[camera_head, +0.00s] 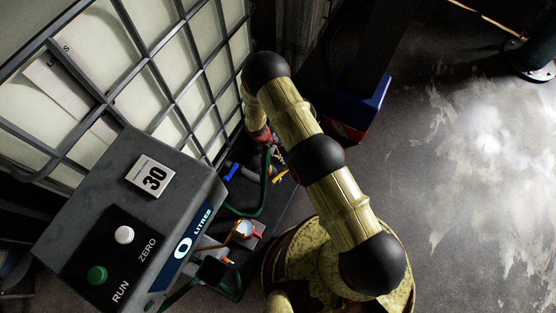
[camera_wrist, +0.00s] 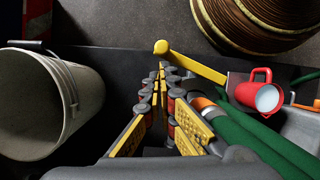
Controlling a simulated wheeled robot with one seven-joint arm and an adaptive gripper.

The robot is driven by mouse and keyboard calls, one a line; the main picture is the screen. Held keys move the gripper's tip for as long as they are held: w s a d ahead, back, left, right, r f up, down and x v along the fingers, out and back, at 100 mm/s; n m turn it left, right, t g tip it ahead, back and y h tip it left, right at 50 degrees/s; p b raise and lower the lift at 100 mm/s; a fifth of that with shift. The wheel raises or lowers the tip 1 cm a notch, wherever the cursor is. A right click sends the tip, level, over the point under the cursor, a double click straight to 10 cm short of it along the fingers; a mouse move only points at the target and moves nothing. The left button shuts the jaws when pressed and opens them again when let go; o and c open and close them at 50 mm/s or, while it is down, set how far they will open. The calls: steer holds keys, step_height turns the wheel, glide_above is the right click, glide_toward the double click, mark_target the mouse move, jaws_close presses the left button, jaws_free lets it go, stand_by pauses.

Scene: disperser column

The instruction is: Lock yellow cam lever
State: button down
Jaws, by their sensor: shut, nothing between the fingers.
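The yellow cam lever (camera_wrist: 197,65) shows in the wrist view as a straight bar with a rounded knob at its left end. In the head view my arm hides most of the gripper.
A red cup-like part (camera_wrist: 258,92) and green hoses (camera_wrist: 250,138) lie to the right. The caged tank (camera_head: 165,75), grey control box (camera_head: 130,215) and a blue lever (camera_head: 232,171) crowd the left. Open floor (camera_head: 470,170) lies right.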

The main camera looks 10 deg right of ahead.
steer(key=shift+s+d+m+g, duration=0.1)
steer(key=shift+d+m+g, duration=0.3)
steer(key=shift+m, duration=0.4)
steer(key=d+m, duration=0.1)
steer(key=s+m+y, duration=0.1)
steer(key=m, duration=0.1)
steer(key=d+m+g+y, duration=0.1)
steer(key=m, duration=0.1)
steer(key=shift+s+d+b, duration=0.35)
steer(key=shift+b, duration=0.05)
steer(key=shift+s+d+m+g+y+p, duration=0.1)
steer(key=shift+s+d+m+y, duration=0.3)
steer(key=shift+m, duration=0.9)
steer(key=shift+s+d+m+g+y+p, duration=0.15)
steer(key=shift+s+m+y, duration=0.3)
steer(key=shift+s+m, duration=0.6)
steer(key=shift+s+d+m+g+y+p, duration=0.1)
steer(key=shift+s+d+m+y, duration=0.25)
steer(key=shift+m, duration=1.2)
steer(key=shift+a, duration=0.15)
steer(key=shift+r, duration=0.1)
steer(key=v, duration=1.1)
steer(key=shift+d+r, duration=0.2)
steer(key=shift+r, duration=0.2)
